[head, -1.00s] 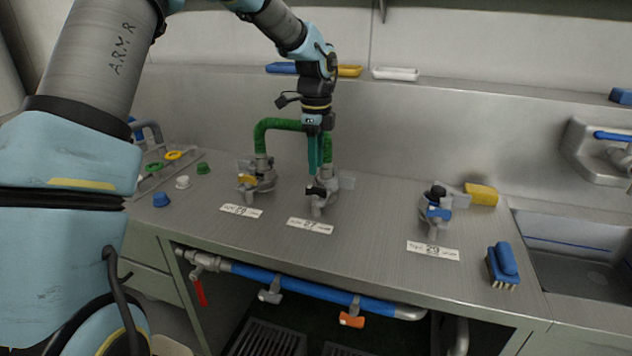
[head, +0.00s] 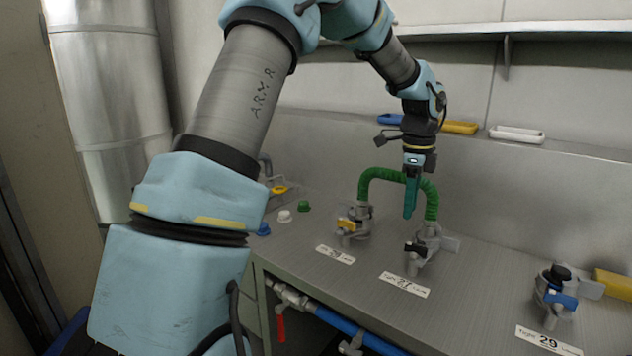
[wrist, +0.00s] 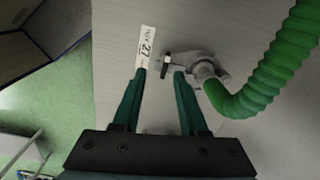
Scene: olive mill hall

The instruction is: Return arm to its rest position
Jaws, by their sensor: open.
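My gripper (head: 411,196) hangs pointing down above the steel counter (head: 462,275), its teal fingers in front of the green hose (head: 383,173). In the wrist view its two fingers (wrist: 160,75) stand apart with nothing held between them. Beyond the fingertips is the valve at label 27 (head: 427,244), with a black handle; it also shows in the wrist view (wrist: 190,62). The green hose arches from this valve to the valve with a yellow handle (head: 352,227). I cannot tell the exact gap between fingertips and valve.
A capped valve with a blue handle (head: 556,290) stands at the right behind label 29 (head: 548,341). Colored caps (head: 285,216) lie at the counter's left end. A shelf (head: 560,30) runs along the wall above. Blue pipe (head: 345,325) runs below the counter edge.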

